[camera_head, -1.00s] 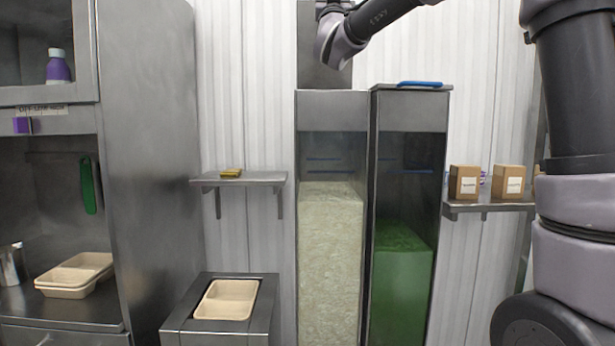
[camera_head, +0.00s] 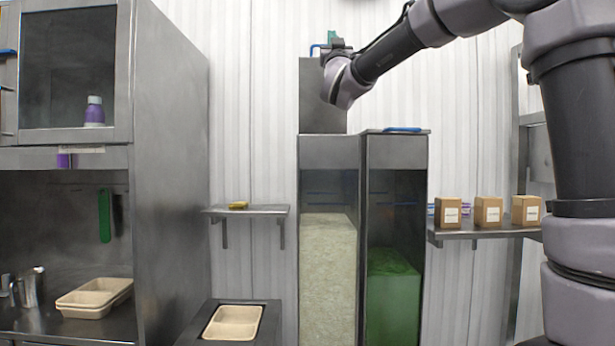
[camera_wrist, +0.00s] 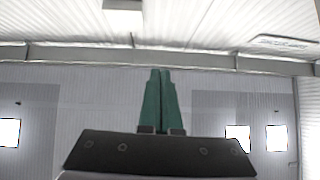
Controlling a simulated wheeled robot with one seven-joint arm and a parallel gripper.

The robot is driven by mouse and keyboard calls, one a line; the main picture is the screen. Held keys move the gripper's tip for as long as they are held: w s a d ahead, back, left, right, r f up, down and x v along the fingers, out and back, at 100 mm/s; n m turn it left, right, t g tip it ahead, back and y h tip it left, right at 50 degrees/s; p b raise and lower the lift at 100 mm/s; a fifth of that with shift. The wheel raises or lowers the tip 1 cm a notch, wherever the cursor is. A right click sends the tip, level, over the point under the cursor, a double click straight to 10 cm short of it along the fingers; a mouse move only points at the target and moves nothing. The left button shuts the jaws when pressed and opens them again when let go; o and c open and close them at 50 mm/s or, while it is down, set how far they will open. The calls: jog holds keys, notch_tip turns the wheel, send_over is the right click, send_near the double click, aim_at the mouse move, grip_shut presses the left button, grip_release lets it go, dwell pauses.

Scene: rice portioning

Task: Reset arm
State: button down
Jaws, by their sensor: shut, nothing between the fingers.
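My arm comes in from the right in the head view and reaches up and left above the clear bins. My gripper (camera_head: 332,38) is at the arm's end, just above the upright metal panel at the back of the bins, and partly hidden by the wrist. In the wrist view its two green fingers (camera_wrist: 160,98) lie together, shut with nothing between them. Behind them are only the ceiling and a pale wall, so the wrist camera looks away from the counters.
A rice bin (camera_head: 328,270) and a bin with green contents (camera_head: 393,300) stand below the arm. A divided tray (camera_head: 232,322) sits in a metal stand. Stacked trays (camera_head: 92,298) lie in the left cabinet (camera_head: 170,180). Boxes (camera_head: 488,211) stand on the right shelf.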

jog(key=s+d+f+g, duration=0.2)
jog(key=d+f+g, duration=0.2)
jog(key=f, duration=0.3)
jog(key=s+d+f+g+y, duration=0.1)
jog(key=s+d+f+g, duration=0.25)
jog(key=f, duration=0.45)
jog(key=s+d+f+g, duration=0.2)
jog(key=d+f+g, duration=0.2)
jog(key=f, duration=0.3)
jog(key=s+d+f+m+g, duration=0.2)
jog(key=s+d+f+g, duration=0.1)
jog(key=s+f, duration=0.7)
jog(key=s+d+f+m+g, duration=0.3)
jog(key=s+f+g, duration=0.3)
jog(key=s+f, duration=0.4)
jog(key=shift+d+f, duration=0.3)
jog(key=shift+f, duration=0.2)
jog(key=shift+a+g, duration=0.15)
jog(key=shift+g, duration=0.1)
